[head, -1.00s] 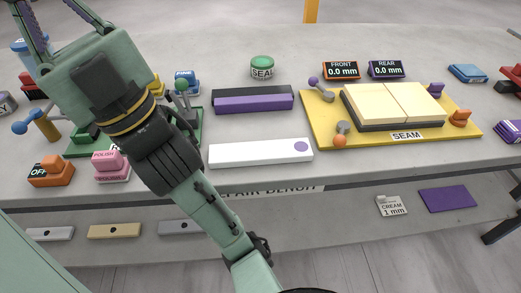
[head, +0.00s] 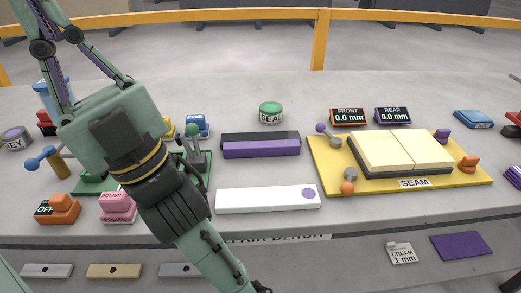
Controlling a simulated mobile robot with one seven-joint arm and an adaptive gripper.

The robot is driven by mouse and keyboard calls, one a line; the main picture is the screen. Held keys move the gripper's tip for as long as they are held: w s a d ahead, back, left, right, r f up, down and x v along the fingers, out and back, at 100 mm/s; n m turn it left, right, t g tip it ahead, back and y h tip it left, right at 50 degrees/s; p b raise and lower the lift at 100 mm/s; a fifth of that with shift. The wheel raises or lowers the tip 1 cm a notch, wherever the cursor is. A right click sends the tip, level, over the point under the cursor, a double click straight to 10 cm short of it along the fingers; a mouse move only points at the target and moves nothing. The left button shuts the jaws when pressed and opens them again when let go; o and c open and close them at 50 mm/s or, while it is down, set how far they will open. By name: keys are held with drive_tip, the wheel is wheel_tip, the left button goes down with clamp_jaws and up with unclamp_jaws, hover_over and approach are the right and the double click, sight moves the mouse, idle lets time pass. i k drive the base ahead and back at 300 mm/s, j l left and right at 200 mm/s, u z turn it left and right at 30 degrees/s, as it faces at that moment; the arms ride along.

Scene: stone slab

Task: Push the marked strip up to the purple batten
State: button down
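The marked strip (head: 262,200) is a long white bar with a purple dot near its right end. It lies flat on the grey bench in the head view. The purple batten (head: 262,149) lies behind it, roughly parallel, along the front of a black bar (head: 260,136). A band of bare bench separates strip and batten. My gripper (head: 48,28) is at the upper left, raised in front of the bench and apart from the strip. Its fingers run to the top edge and the tips are cut off, so I cannot tell whether it is open.
A yellow SEAM board (head: 322,168) with cream slabs stands to the right. FRONT (head: 348,116) and REAR (head: 393,115) displays read 0.0 mm. A green SEAL tin (head: 270,112) sits behind the batten. Pink POLISH (head: 118,203) and orange OFF (head: 60,207) blocks lie left of the strip.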

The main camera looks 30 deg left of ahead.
sight(272, 199)
drive_tip(key=k+j, duration=0.25)
drive_tip(key=j, duration=0.15)
drive_tip(key=k+j, duration=0.55)
drive_tip(key=j, duration=0.25)
drive_tip(key=k+j+u, duration=0.1)
drive_tip(key=k+j, duration=0.15)
drive_tip(key=j, duration=0.15)
drive_tip(key=k+j, duration=0.25)
drive_tip(key=j, duration=0.15)
drive_tip(key=i, duration=1.35)
